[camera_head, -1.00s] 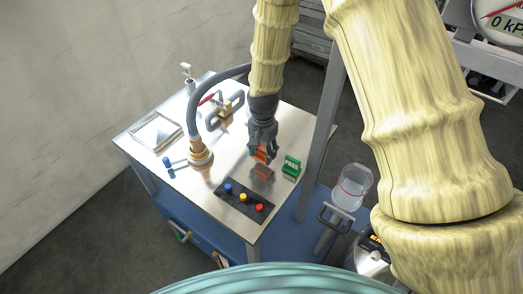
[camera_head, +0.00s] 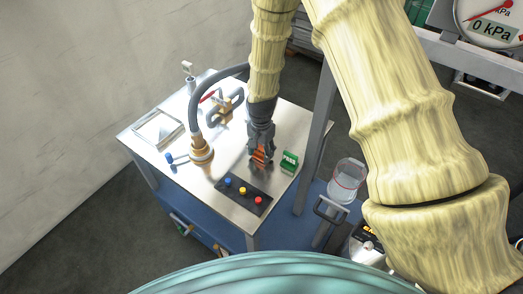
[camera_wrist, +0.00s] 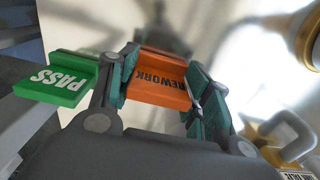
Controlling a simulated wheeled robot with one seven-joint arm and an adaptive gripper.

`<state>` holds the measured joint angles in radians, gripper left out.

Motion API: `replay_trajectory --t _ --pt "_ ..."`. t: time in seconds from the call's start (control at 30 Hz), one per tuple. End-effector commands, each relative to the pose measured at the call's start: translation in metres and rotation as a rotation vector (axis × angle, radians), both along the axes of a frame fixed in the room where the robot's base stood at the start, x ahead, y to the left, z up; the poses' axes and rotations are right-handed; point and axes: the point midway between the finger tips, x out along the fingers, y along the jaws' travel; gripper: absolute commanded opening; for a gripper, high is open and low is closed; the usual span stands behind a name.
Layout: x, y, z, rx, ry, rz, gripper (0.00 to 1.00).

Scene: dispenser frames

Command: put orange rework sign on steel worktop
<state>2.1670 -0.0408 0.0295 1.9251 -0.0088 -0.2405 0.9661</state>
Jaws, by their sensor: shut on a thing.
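The orange rework sign (camera_wrist: 160,78) is between the two fingers of my gripper (camera_wrist: 158,90) in the wrist view, with its dark lettering showing. My gripper is shut on it. In the head view the sign (camera_head: 258,155) shows under my gripper (camera_head: 260,150), low over the steel worktop (camera_head: 222,168). I cannot tell whether the sign touches the worktop. The fingers hide part of it.
A green PASS sign (camera_head: 289,162) stands just right of my gripper. A dark panel with coloured buttons (camera_head: 243,194) lies in front. A brass nozzle on a hose (camera_head: 201,152) is to the left. A clear container (camera_head: 346,180) is off the right edge.

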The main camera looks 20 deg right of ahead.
Motion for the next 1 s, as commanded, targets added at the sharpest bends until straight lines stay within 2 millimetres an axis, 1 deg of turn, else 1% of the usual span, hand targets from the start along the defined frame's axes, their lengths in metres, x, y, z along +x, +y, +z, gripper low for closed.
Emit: replay_trajectory --t 0.07,0.1,0.17,0.2,0.23,0.5,0.67,0.77,1.0 --pt "0.0 0.0 -0.002 0.0 0.0 0.0 0.25" --pt "0.0 0.0 -0.002 0.0 0.0 0.0 0.51" --pt "0.0 0.0 -0.002 0.0 0.0 0.0 0.62" --pt "0.0 -0.001 -0.002 0.0 0.0 -0.001 0.69" --pt "0.0 -0.001 -0.002 0.0 0.0 -0.001 0.71" --pt "0.0 0.0 -0.001 0.0 0.0 0.0 0.71" --pt "0.0 0.0 0.003 0.0 0.0 0.0 0.71" --pt "0.0 0.0 0.008 0.0 0.0 0.0 0.71" --pt "0.0 0.0 0.033 0.0 -0.001 -0.001 0.71"
